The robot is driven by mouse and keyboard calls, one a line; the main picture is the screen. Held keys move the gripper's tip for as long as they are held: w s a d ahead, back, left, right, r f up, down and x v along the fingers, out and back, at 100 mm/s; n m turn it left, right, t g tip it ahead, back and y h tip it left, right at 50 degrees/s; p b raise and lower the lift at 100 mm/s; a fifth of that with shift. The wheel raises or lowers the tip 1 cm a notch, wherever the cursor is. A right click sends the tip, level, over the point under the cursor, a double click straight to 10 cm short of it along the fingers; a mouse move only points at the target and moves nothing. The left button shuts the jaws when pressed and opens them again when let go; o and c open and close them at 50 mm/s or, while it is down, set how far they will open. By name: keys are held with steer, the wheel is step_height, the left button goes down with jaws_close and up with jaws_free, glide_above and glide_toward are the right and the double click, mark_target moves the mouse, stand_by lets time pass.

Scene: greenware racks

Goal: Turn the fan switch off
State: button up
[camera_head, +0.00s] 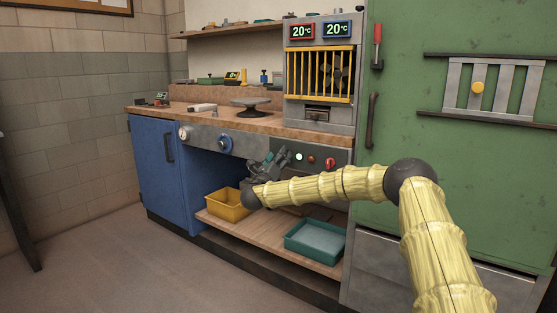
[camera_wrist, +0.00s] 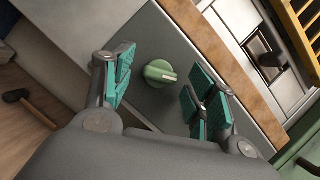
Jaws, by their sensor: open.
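The fan (camera_head: 327,76) sits behind yellow bars in a grey housing above the counter. A dark switch or lever sits in a recessed plate (camera_head: 317,114) below the bars; this plate also shows at the upper right of the wrist view (camera_wrist: 262,50). A green round knob (camera_wrist: 160,73) with a pale pointer line is on the grey front panel. My gripper (camera_head: 277,158) is in front of this panel and hides the knob in the head view. In the wrist view my gripper (camera_wrist: 162,88) is open, with teal pads on either side of the knob and apart from it.
A yellow bin (camera_head: 226,207) and a teal tray (camera_head: 314,244) stand on the shelf below.

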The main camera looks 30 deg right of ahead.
steer(key=shift+c, duration=0.5)
steer(key=c, duration=0.9)
steer(key=shift+c, duration=0.2)
steer(key=shift+r+n+p, duration=0.2)
steer(key=shift+n+p, duration=0.2)
steer(key=shift+p, duration=0.05)
steer(key=n+y+p, duration=0.1)
steer(key=n+p, duration=0.3)
steer(key=p, duration=0.1)
steer(key=n+y+p, duration=0.2)
steer(key=n+p, duration=0.2)
steer(key=p, duration=0.1)
steer(key=n+y+p, duration=0.2)
steer(key=n+p, duration=0.2)
steer(key=p, duration=0.1)
steer(key=shift+s+r+n+t+p, duration=0.2)
steer(key=shift+n+t+p, duration=0.1)
steer(key=shift+n, duration=0.1)
steer(key=shift+f, duration=0.1)
